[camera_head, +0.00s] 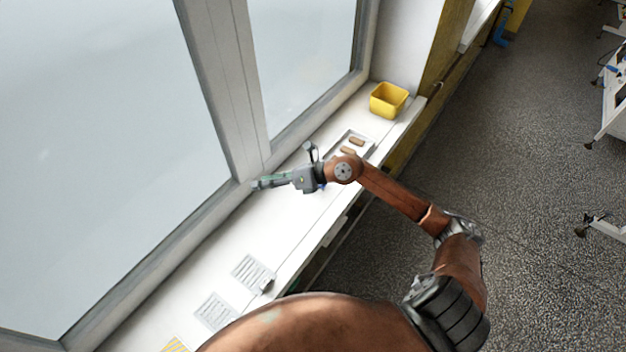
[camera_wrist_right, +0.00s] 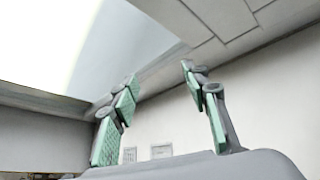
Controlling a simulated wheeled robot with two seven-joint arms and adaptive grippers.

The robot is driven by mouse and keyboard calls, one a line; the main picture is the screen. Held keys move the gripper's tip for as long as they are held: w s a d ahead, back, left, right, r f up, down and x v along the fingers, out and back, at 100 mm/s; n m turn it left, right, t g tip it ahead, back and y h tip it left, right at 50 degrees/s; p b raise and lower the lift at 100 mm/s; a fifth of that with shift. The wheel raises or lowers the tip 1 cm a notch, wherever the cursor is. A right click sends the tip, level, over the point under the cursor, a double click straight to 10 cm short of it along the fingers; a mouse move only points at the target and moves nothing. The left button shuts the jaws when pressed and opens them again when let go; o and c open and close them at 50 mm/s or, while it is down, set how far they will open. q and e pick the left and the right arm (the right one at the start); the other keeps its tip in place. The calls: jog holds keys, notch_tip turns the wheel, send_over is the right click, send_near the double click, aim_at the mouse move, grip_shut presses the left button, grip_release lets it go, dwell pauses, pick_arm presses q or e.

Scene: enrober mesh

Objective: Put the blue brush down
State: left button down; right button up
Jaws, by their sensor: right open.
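My right gripper (camera_head: 258,184) is over the white window sill (camera_head: 235,228), close to the window frame. In the right wrist view its green-padded fingers (camera_wrist_right: 157,82) stand apart with nothing between them. A small patch of blue (camera_head: 323,187) shows just below my right wrist; it may be part of the blue brush, but the wrist hides most of it and I cannot tell. No blue brush shows clearly in either view. My left gripper is not in view.
A shallow tray (camera_head: 369,149) with brown bars lies on the sill beyond my wrist. A yellow bin (camera_head: 388,101) stands at the sill's far end. Printed sheets (camera_head: 252,272) lie nearer, with a small dark object beside them. The sill between wrist and sheets is clear.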

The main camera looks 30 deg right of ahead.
jog(key=d+f+g+h, duration=0.1)
jog(key=d+f+h, duration=0.1)
jog(key=d, duration=0.4)
jog(key=d+f+n+g+h, duration=0.1)
jog(key=d+f+h, duration=0.1)
jog(key=d, duration=0.4)
jog(key=d+f+n+g+h, duration=0.1)
jog(key=d+f+g+h, duration=0.1)
jog(key=d, duration=0.5)
jog(key=shift+w+d+f+h, duration=0.15)
jog(key=shift+f+h, duration=0.15)
jog(key=shift+h, duration=0.3)
jog(key=shift+w+a+f+h, duration=0.1)
jog(key=shift+f+h, duration=0.15)
jog(key=shift+h, duration=0.35)
jog(key=x, duration=0.4)
jog(key=d+x, duration=0.1)
jog(key=x, duration=0.1)
jog(key=shift+w+a+f+p, duration=0.1)
jog(key=shift+w+f+p, duration=0.05)
jog(key=shift+f+p, duration=0.2)
jog(key=shift+w+f, duration=0.15)
jog(key=shift+f, duration=0.3)
jog(key=shift+f+b, duration=0.3)
grip_shut()
